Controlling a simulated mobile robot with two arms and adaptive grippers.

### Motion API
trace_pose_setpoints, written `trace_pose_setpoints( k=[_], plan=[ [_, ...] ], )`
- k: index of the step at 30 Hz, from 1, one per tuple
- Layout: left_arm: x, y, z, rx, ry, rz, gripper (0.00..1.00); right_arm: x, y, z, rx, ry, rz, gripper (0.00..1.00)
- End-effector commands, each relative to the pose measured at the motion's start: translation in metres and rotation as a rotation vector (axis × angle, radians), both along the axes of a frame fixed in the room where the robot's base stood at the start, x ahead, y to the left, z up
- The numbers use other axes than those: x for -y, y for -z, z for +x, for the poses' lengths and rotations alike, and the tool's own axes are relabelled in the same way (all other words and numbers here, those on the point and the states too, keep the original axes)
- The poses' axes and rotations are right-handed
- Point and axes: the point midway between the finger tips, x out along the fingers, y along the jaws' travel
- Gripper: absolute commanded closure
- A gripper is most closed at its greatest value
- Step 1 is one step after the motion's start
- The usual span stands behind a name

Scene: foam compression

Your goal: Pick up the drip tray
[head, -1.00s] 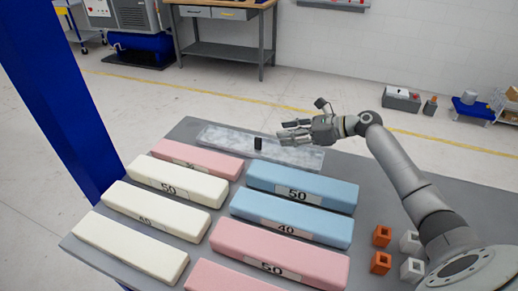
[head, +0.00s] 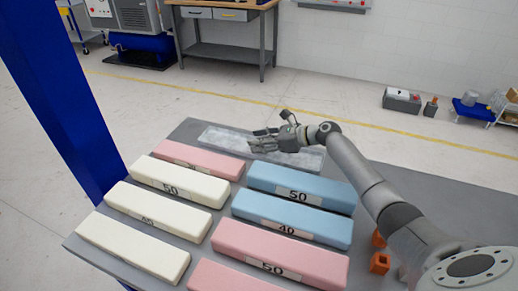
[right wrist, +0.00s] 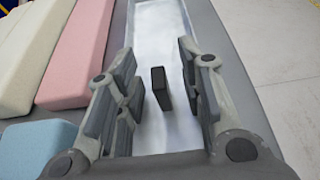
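The drip tray (head: 225,138) is a long, shallow, pale grey tray lying along the far edge of the grey table. A small black upright block, like a handle, stands at its middle; it shows in the right wrist view (right wrist: 161,91). My right gripper (head: 256,142) is over the tray, its fingers pointing left in the head view. In the right wrist view its fingers (right wrist: 160,95) are spread on both sides of the black block, with gaps on each side. In the head view the gripper hides the block. My left gripper is not in view.
Foam blocks fill the table in front of the tray: white (head: 164,181), pink (head: 199,160) and blue (head: 300,187). Orange block pieces (head: 379,262) lie near my right arm. A blue post (head: 65,100) stands at the table's left. The table right of the tray is bare.

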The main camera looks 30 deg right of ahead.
Motion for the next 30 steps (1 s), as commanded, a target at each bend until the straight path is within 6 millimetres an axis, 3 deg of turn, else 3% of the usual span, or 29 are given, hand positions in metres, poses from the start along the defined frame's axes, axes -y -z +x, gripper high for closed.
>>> trace_pose_setpoints(
  k=[8,16,30],
  plan=[
    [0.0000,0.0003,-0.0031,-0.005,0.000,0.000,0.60,-0.0021,0.0022,0.0027,-0.001,0.000,0.000,0.64],
    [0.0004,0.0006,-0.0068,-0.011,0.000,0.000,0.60,-0.0020,0.0021,0.0026,-0.001,0.000,-0.001,0.99],
    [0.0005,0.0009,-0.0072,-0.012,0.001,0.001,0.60,-0.0018,-0.0011,0.0029,0.002,0.001,0.000,1.00]
  ],
)
